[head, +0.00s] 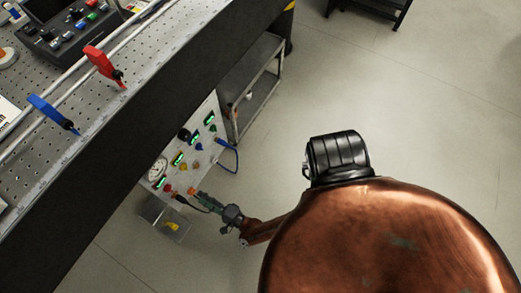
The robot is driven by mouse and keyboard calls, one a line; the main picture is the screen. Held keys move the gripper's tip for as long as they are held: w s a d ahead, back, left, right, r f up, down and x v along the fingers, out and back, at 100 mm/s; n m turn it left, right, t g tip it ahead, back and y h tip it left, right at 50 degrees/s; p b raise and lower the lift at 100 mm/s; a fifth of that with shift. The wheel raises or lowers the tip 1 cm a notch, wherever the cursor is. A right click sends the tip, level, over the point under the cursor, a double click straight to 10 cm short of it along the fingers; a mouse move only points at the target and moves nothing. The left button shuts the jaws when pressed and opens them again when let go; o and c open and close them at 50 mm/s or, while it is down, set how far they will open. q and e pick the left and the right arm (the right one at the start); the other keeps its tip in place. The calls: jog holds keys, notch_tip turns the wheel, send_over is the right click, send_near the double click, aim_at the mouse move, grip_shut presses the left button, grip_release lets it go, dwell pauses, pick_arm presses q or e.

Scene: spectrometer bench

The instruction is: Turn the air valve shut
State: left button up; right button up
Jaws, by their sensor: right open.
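Two lever-like handles sit on pale pipes along the bench top, a red handle (103,62) and a blue handle (52,113). Below the bench edge is a white panel (176,176) with a round gauge, green-lit displays and small coloured knobs. I cannot tell which of these is the air valve. My right gripper (200,199) is open and reaches the lower right part of the panel, close to its small red and orange knobs (192,190). Whether its fingers touch a knob is too small to tell. My left gripper is out of view.
The perforated bench (75,95) and its dark side (135,110) fill the left. A black control box (75,30) stands on it. A grey cart (252,85) stands behind the panel. A small metal box (166,221) with a yellow sign is below. Open floor (430,110) lies right.

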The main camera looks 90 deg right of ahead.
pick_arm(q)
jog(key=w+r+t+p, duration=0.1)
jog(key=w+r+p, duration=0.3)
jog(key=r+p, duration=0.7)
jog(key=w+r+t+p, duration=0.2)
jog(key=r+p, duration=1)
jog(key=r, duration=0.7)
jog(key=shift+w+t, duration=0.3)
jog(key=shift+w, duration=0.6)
pick_arm(e)
jog(key=s+a+n+g+y, duration=0.2)
jog(key=s+n+y, duration=0.1)
jog(key=s+n, duration=0.3)
jog(key=s+a+r+n+g+y, duration=0.1)
jog(key=s+a+n+g+y, duration=0.1)
jog(key=s+n, duration=0.5)
jog(key=s+a+r+n+g+y, duration=0.1)
jog(key=s+n+y, duration=0.3)
jog(key=s, duration=0.8)
jog(key=a+n+g, duration=0.1)
jog(key=n, duration=0.1)
jog(key=shift+a+n+y, duration=0.15)
jog(key=shift+n+y, duration=0.15)
jog(key=shift+n, duration=0.1)
